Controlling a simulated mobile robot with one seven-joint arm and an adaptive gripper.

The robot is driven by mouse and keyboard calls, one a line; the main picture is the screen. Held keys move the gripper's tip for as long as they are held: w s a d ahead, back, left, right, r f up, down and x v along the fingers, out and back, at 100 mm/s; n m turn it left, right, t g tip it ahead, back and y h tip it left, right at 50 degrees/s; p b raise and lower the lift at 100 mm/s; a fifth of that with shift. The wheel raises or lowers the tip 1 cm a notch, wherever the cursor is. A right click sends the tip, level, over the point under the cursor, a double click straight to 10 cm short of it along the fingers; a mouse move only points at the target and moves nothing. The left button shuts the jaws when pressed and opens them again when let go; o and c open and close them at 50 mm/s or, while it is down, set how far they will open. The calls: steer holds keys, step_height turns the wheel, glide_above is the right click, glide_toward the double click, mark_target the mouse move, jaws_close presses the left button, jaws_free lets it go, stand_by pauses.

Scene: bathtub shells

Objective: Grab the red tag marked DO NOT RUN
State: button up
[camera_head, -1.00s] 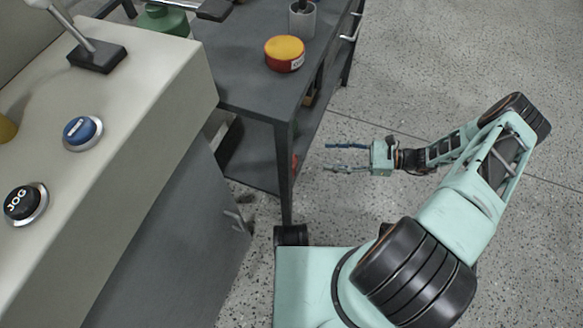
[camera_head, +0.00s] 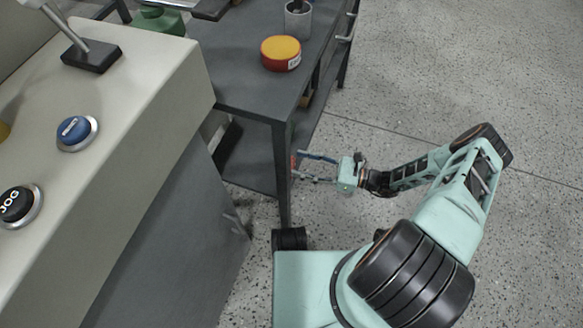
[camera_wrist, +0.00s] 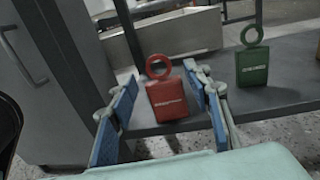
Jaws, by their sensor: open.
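A red tag (camera_wrist: 167,99) with a ring on top stands upright on a grey shelf in the wrist view. Its white lettering is too small to read. Only a sliver of red (camera_head: 293,161) shows beside the table leg in the head view. My gripper (camera_head: 297,165) is open at the edge of the lower shelf. In the wrist view its blue-padded fingers (camera_wrist: 160,82) are on either side of the red tag's picture, with nothing held. I cannot tell whether the tag is between the fingertips or just beyond them.
A green tag (camera_wrist: 252,62) with a ring stands right of the red one. The dark table (camera_head: 245,90) has a leg (camera_head: 283,175) close to my gripper. A yellow-and-red round container (camera_head: 281,54) sits on top. The pale control cabinet (camera_head: 150,110) is at left. Floor at right is clear.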

steer(key=x, duration=0.3)
steer(key=shift+w+a+b, duration=0.1)
steer(key=shift+a+b, duration=0.2)
steer(key=shift+a, duration=0.1)
steer(key=shift+c, duration=0.5)
steer(key=c, duration=0.6)
steer(key=shift+c, duration=0.2)
